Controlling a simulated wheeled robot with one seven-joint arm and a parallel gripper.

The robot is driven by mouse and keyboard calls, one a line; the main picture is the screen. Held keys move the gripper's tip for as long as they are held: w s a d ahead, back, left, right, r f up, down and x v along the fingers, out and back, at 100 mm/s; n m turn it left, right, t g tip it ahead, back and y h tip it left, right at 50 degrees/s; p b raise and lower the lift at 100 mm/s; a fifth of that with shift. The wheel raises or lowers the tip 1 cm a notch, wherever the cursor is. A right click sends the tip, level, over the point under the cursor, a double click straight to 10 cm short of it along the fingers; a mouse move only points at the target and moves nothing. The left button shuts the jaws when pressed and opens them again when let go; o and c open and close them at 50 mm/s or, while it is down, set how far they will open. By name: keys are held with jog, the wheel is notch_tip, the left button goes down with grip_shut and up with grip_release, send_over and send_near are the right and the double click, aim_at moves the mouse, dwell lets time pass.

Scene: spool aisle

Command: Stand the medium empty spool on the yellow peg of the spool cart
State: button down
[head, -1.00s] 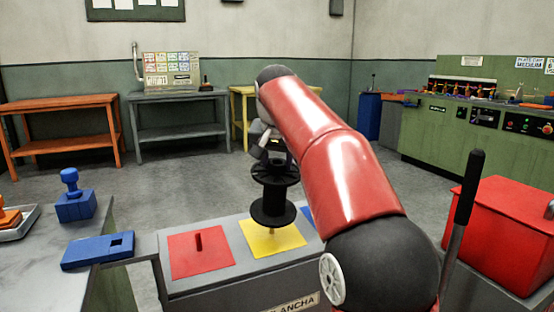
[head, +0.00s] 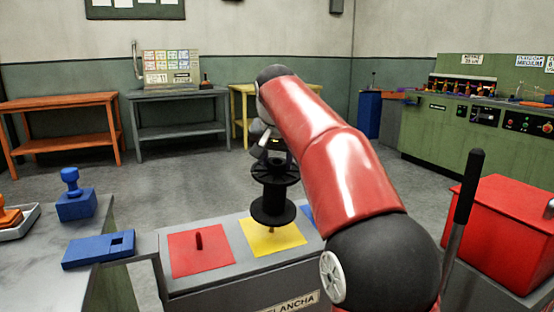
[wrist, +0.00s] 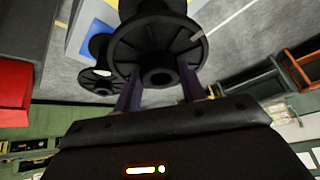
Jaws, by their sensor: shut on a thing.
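My gripper (head: 272,153) is shut on a black empty spool (head: 274,192) near its upper flange. The spool hangs upright over the yellow square (head: 262,241) of the grey spool cart (head: 225,279). A short peg (head: 272,231) shows just under the spool's lower flange. I cannot tell whether its tip is inside the spool's bore. In the wrist view the held spool (wrist: 158,48) is between my two fingers (wrist: 160,90). Another black spool (wrist: 99,80) is beside it there, near a blue patch (wrist: 88,32); my arm hides that area in the head view.
The cart's red square (head: 200,252) carries a bare red peg (head: 199,240). A grey table at the left holds a blue slotted block (head: 98,250) and a blue stamp-like piece (head: 75,197). A red box (head: 510,235) and a black-gripped lever (head: 468,188) stand at the right.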

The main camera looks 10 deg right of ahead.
jog(key=shift+w+a+f+b, duration=0.1)
jog(key=shift+w+f+b, duration=0.1)
jog(key=shift+f+b, duration=0.75)
jog(key=shift+w+d+f+b, duration=0.15)
jog(key=shift+f+b, duration=0.25)
jog(key=shift+f, duration=0.9)
jog(key=shift+w+a+f+b, duration=0.15)
jog(key=shift+w+f+b, duration=0.1)
jog(key=shift+f+b, duration=0.7)
jog(key=c, duration=0.7)
grip_release()
jog(key=shift+f, duration=0.2)
jog(key=shift+c, duration=0.2)
jog(key=p+v, duration=0.2)
jog(key=v, duration=0.5)
jog(key=shift+s+r, duration=0.1)
jog(key=shift+r, duration=0.05)
jog(key=shift+s+a+r, duration=0.1)
jog(key=shift+s+r, duration=0.05)
